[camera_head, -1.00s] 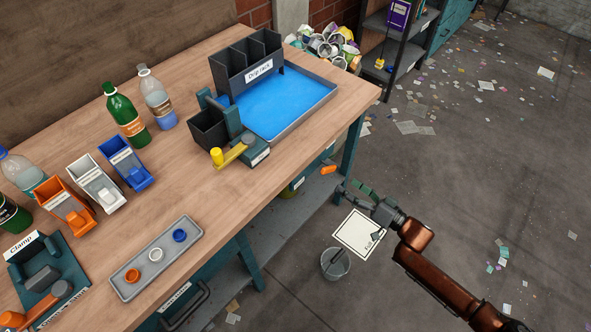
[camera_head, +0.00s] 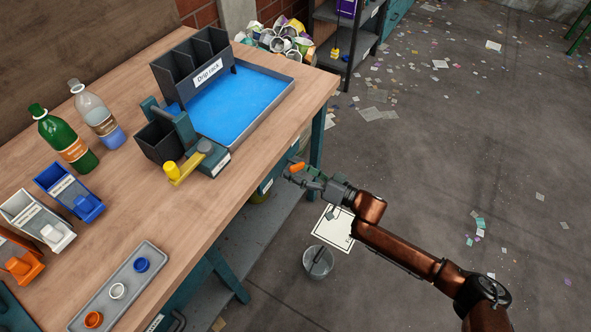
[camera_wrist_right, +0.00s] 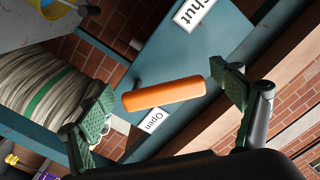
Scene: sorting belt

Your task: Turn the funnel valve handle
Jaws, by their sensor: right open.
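An orange bar handle (camera_wrist_right: 165,95) sits in front of a teal plate (camera_wrist_right: 190,60) marked "Shut" and "Open" in the right wrist view. It lies slightly tilted, nearer the "Open" label (camera_wrist_right: 151,121). In the head view the handle (camera_head: 297,167) shows small beside the bench's right edge. My right gripper (camera_head: 312,175) is open at the handle. In the wrist view its green-padded fingers stand either side of the handle, with gaps visible; I see no contact. My left gripper is not in view.
The wooden bench (camera_head: 135,185) holds a drip rack (camera_head: 190,75), a blue-floored tray (camera_head: 284,88), bottles, small bins and a yellow lever (camera_head: 185,170). A bucket (camera_head: 318,262) stands on the floor below my right arm. Open floor lies to the right.

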